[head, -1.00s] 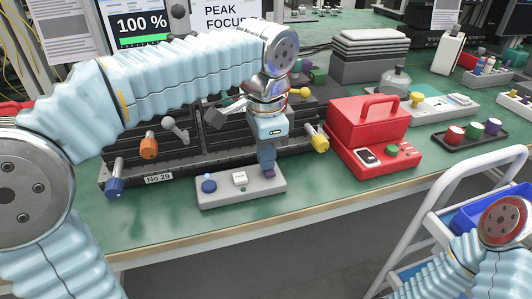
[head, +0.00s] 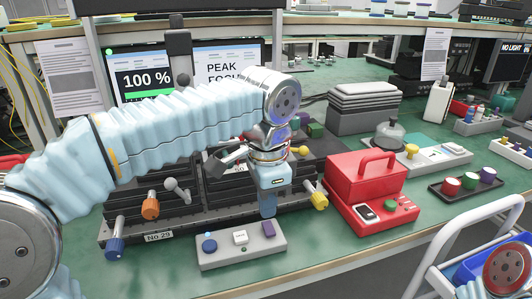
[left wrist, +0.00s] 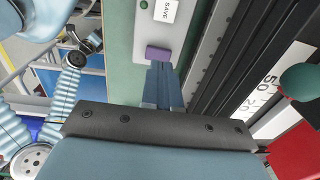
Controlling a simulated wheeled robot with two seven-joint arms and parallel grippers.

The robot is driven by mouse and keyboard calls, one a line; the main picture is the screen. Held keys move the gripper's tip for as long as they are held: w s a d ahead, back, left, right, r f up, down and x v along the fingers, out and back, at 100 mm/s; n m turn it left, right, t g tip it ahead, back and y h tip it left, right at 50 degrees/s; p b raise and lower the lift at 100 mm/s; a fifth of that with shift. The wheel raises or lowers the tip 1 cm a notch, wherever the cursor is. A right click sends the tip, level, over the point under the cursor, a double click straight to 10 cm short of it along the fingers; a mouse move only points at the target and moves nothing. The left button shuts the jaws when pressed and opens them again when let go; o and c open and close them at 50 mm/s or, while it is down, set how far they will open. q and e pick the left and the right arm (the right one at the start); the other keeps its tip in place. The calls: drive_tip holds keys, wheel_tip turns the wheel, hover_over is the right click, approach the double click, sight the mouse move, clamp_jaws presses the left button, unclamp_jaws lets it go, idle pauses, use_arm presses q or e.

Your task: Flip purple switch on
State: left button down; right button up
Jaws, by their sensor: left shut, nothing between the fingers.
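The purple switch (head: 268,229) stands at the right end of a light grey switch panel (head: 222,259) at the front of the bench. It also shows in the left wrist view (left wrist: 157,53), close to my fingertips. My left gripper (head: 268,213) points down just behind and above the switch, with its fingers together and nothing between them. In the left wrist view the shut fingers (left wrist: 160,68) end right beside the purple switch; I cannot tell if they touch it. My right gripper is out of view; only part of that arm shows at the lower right.
A red box (head: 364,180) is to the right. Green bench surface is clear at the front left.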

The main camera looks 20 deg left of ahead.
sight(268, 229)
use_arm(q)
wheel_tip(268, 229, up, 10)
drive_tip(key=shift+r, duration=0.2)
